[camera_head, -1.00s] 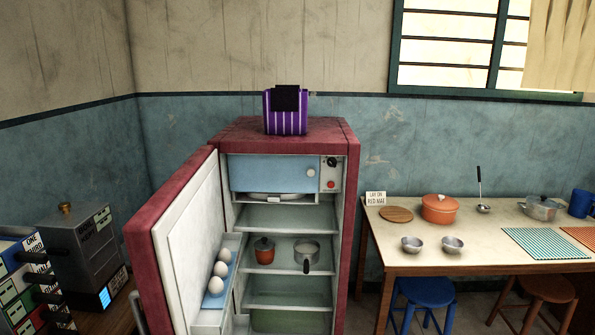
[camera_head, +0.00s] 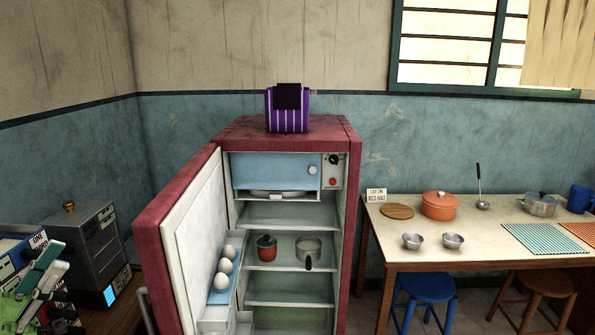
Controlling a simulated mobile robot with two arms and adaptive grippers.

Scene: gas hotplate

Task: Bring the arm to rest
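My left gripper (camera_head: 38,272) shows at the lower left edge, with teal, green and pale parts. It is in front of the dark boxes and labels there, and no held thing can be made out. Its fingers overlap with the clutter behind, so I cannot tell whether it is open or shut. It is to the left of the open fridge door (camera_head: 185,235), with a gap between them in the picture. My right gripper is not in view.
The red fridge (camera_head: 350,200) stands open, with eggs (camera_head: 225,265) in its door and pots (camera_head: 308,248) inside. A dark grey box (camera_head: 95,250) stands between gripper and door. The wooden table (camera_head: 460,262) at right holds pans and mats.

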